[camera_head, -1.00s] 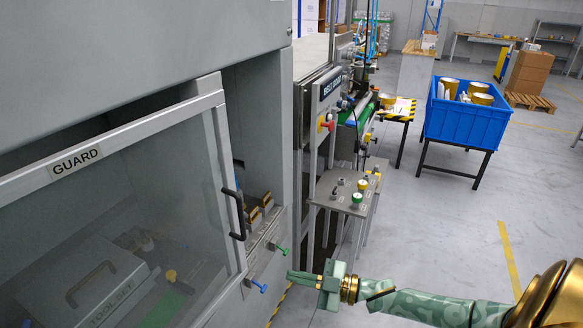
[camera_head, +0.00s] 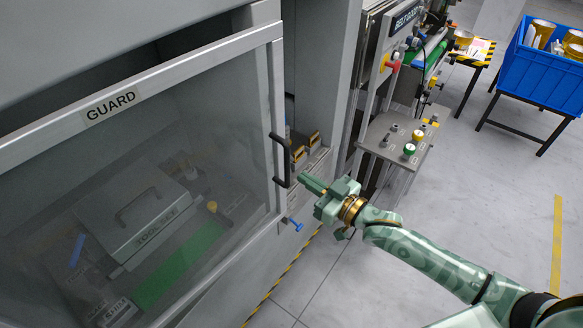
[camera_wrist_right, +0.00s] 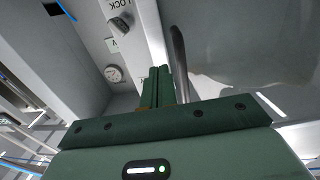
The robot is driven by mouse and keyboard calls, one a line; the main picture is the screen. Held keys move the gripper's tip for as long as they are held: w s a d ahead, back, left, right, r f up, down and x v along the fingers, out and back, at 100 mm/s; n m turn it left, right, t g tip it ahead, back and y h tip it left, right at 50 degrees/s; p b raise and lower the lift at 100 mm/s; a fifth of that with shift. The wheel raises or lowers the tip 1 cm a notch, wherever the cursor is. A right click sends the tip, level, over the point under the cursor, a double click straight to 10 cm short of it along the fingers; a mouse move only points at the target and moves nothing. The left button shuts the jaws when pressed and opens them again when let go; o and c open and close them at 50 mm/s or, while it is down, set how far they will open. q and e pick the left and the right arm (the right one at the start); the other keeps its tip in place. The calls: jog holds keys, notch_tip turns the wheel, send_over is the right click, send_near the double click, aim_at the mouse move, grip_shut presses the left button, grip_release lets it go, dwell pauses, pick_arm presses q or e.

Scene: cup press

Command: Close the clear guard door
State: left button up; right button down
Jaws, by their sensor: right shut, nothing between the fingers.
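The clear guard door (camera_head: 190,150) is a see-through panel in a grey metal frame, labelled GUARD, on the left in the head view. A gap remains between its right edge and the machine's post. Its black handle (camera_head: 283,160) stands on that right edge. My right gripper (camera_head: 303,177) is shut and empty, with its fingertips just right of the handle's lower end. In the wrist view the closed fingers (camera_wrist_right: 158,84) point up beside the curved dark handle (camera_wrist_right: 179,62). I cannot tell whether they touch it. My left gripper is not in view.
A blue-handled knob (camera_head: 295,223) sits below the handle. A button stand (camera_head: 398,145) is to the right, with a blue crate (camera_head: 545,75) on a table behind it. Behind the panel are a toolset case (camera_head: 140,220) and a green strip.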

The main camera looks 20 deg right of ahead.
aim_at(281, 163)
jog(key=x, duration=0.4)
jog(key=shift+w+a, duration=0.15)
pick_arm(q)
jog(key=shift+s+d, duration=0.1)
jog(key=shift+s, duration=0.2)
pick_arm(e)
jog(key=shift+w+a, duration=0.35)
jog(key=shift+w, duration=0.15)
